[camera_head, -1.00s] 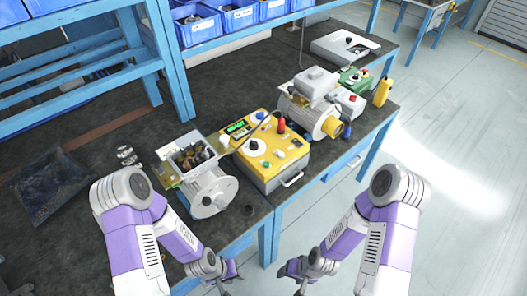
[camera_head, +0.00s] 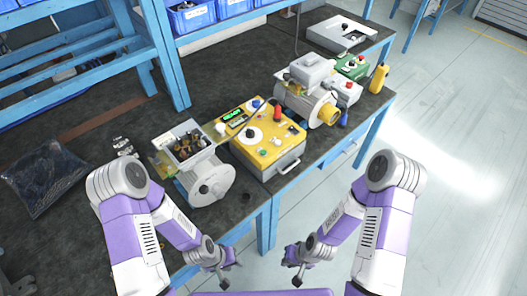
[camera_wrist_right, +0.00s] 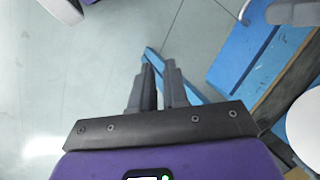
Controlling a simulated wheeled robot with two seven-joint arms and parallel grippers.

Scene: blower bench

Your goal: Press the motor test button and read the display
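The yellow test box (camera_head: 268,146) stands on the bench in the head view, with a white dial, several coloured buttons and a lit green display (camera_head: 232,114) at its back left. The display's text is too small to read, and I cannot make out button labels. My left gripper (camera_head: 228,274) is empty, low in front of the bench; its finger gap is unclear. My right gripper (camera_head: 294,270) is right of it, also in front of the bench and away from the box. The right wrist view shows its fingers (camera_wrist_right: 159,72) close together with nothing between them.
A blower (camera_head: 207,182) with an open tray of parts stands left of the box. Another blower (camera_head: 309,104) is behind it on the right. A yellow bottle (camera_head: 379,78) stands near the bench's right edge. A dark bag (camera_head: 45,178) lies left. Floor is clear at right.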

